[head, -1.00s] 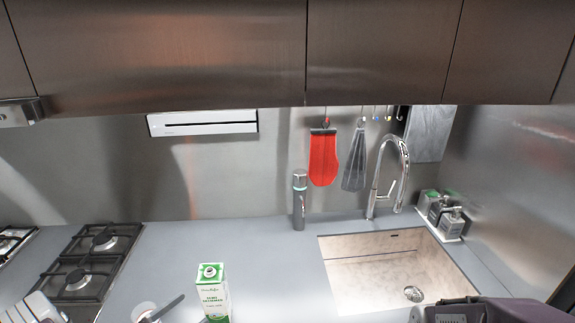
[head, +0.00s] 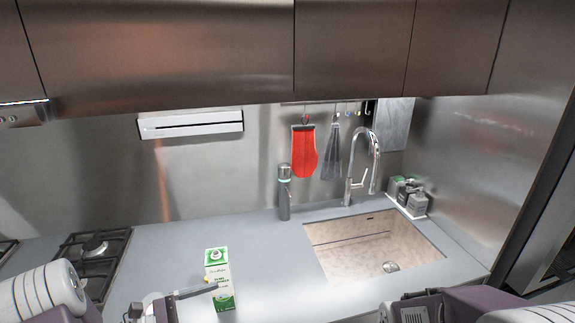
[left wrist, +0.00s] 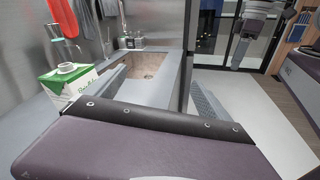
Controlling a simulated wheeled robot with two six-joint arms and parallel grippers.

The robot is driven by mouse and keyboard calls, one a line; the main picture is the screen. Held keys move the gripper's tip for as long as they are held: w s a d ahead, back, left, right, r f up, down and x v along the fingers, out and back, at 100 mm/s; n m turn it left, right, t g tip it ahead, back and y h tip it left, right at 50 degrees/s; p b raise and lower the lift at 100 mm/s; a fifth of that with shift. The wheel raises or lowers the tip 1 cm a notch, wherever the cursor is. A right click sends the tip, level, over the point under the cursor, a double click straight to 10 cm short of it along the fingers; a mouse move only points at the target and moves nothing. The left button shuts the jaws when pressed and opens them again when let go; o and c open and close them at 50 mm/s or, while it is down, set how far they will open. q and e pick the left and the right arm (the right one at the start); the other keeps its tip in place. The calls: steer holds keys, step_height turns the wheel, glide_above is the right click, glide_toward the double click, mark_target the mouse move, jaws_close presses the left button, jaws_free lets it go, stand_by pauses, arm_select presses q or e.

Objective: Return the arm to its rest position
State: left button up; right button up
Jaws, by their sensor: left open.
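My left gripper (head: 172,302) is low in the head view, over the counter and just left of the green-and-white carton (head: 218,278). Its jaws are open, with one dark finger reaching toward the carton; I cannot tell whether it touches. The carton stands upright with a white cap, and its top also shows at the left of the left wrist view (left wrist: 68,80). My purple left wrist housing fills the bottom of that view. My right gripper (head: 412,310) is at the bottom edge, right of centre, partly cut off, with its fingers unclear.
A sink (head: 375,245) with a tall faucet (head: 365,165) is at the right of the counter (head: 260,240). A dark bottle (head: 284,195) stands by the wall. A gas hob (head: 92,250) is at the left. Soap bottles (head: 412,196) stand behind the sink. Upper cabinets (head: 190,50) hang above.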

arm_select(q)
steer(key=s+d+m+g+y, duration=0.4)
steer(key=s+d+m+g, duration=0.6)
steer(key=s+d, duration=0.2)
steer(key=s+a+f+m+y, duration=0.5)
steer(key=a+m+y, duration=0.2)
steer(key=m+y, duration=0.15)
steer(key=w+a+f+m+t+y, duration=0.1)
steer(key=w+a+t+y, duration=0.1)
steer(key=w+a+t, duration=0.1)
steer(key=shift+w+a+f+m+b, duration=0.3)
steer(key=shift+w+a, duration=0.4)
steer(key=shift+a, duration=0.3)
arm_select(e)
steer(key=shift+s+a+f, duration=0.1)
steer(key=shift+s+f, duration=0.2)
steer(key=shift+f, duration=0.05)
arm_select(q)
steer(key=shift+a+y, duration=0.1)
steer(key=shift+y, duration=0.15)
arm_select(e)
steer(key=shift+a, duration=0.1)
